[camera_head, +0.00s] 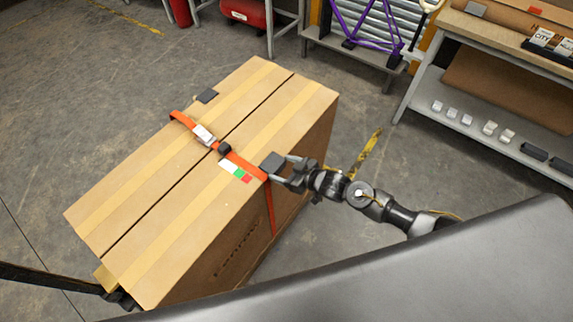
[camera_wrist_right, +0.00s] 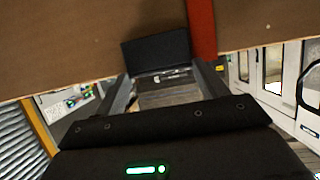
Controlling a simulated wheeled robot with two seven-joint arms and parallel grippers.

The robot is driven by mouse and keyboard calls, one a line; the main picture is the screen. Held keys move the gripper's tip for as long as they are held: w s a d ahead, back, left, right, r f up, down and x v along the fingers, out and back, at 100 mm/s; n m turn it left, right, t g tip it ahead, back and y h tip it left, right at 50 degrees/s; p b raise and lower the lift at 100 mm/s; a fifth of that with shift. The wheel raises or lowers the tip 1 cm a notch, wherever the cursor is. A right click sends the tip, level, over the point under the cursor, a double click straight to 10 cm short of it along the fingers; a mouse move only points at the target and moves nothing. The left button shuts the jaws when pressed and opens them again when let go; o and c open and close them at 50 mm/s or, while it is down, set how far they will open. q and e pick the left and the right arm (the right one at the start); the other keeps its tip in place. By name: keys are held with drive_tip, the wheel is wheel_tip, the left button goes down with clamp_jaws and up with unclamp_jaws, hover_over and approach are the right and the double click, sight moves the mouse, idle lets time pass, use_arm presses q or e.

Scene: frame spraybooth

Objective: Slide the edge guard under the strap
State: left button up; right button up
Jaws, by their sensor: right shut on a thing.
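A large cardboard box (camera_head: 150,190) has an orange strap (camera_head: 245,166) across its top and down its near right side. The strap also shows in the right wrist view (camera_wrist_right: 201,28). A dark edge guard (camera_head: 272,161) is at the box's right top edge, just beside the strap; it also shows in the right wrist view (camera_wrist_right: 157,50). I cannot tell whether guard and strap touch. My right gripper (camera_head: 287,168) is shut on this guard from outside the box. My left gripper (camera_head: 118,297) is at the box's lower left corner, mostly hidden; its jaws cannot be made out.
A coloured label (camera_head: 236,171) is near the strap. A shelf unit (camera_head: 480,120) stands at the right. Open floor (camera_head: 60,110) lies left of the box.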

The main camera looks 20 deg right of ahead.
drive_tip(key=shift+s+a+p, duration=0.4)
drive_tip(key=shift+s+a, duration=0.55)
drive_tip(key=shift+a, duration=0.2)
drive_tip(key=shift+s+a+p, duration=0.4)
drive_tip(key=shift+s+a, duration=0.5)
drive_tip(key=shift+a, duration=0.2)
drive_tip(key=o, duration=0.9)
drive_tip(key=b, duration=0.2)
approach(265, 178)
drive_tip(key=shift+v, duration=2.35)
drive_tip(key=shift+a, duration=0.1)
